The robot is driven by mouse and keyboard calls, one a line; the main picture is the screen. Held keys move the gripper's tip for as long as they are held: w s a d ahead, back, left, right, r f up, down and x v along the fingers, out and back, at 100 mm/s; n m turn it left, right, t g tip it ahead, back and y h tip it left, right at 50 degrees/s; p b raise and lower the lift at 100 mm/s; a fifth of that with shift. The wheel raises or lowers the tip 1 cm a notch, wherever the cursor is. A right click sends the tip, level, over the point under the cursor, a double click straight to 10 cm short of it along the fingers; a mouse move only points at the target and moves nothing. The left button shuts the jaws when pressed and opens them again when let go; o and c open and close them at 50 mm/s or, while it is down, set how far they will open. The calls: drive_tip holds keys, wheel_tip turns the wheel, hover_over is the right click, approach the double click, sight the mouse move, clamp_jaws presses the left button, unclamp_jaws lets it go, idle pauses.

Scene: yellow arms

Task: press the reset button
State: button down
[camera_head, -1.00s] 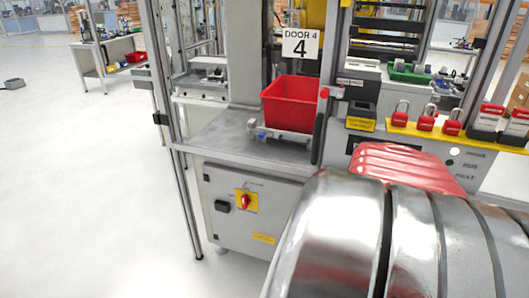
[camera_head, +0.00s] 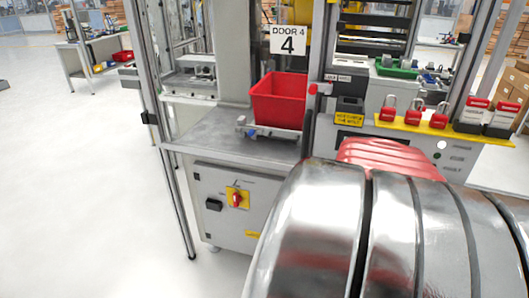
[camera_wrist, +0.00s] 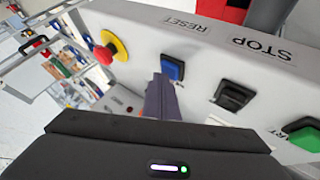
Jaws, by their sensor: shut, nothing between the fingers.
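The reset button is a blue square push-button (camera_wrist: 173,67) in a black surround on a light grey panel (camera_wrist: 145,38) in the wrist view. The printed RESET label (camera_wrist: 187,24) is near it. My gripper (camera_wrist: 160,80) is shut and empty, its dark fingers pointing at the panel just below the blue button in the picture. The fingertips overlap the button's lower left edge; I cannot tell whether they touch it. In the head view my silver and red arm fills the lower right, and the gripper and blue button are hidden.
Beside the blue button are a black button (camera_wrist: 234,96) under the STOP label, a green button (camera_wrist: 305,136), and a red mushroom button (camera_wrist: 103,54) on yellow. In the head view a red bin (camera_head: 279,100) stands on a grey bench, near red padlocks (camera_head: 413,113). Floor at left is clear.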

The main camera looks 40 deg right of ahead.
drive_tip(key=shift+r, duration=0.85)
drive_tip(key=shift+r, duration=2.5)
